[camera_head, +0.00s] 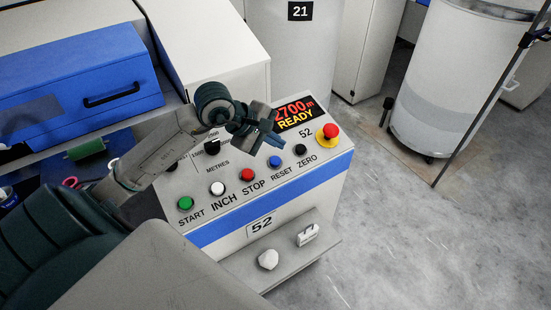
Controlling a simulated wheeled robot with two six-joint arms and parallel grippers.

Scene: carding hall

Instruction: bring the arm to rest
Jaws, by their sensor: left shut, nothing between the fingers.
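My left arm (155,160) comes in from the left and reaches over the control panel (225,215) of machine 52. My left gripper (272,143) is shut and empty, above the panel near the display (295,113), which reads "2700 m READY" with its first digit partly covered. The arm hides part of the panel's upper left, including part of a dial marked METRES. My right gripper is not in view.
The panel carries a green START button (185,203), a red STOP button (247,175) and a red mushroom button (330,131). A ledge (285,255) below holds a white lump (268,259) and a small white block (307,235). A large can (440,85) stands at upper right.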

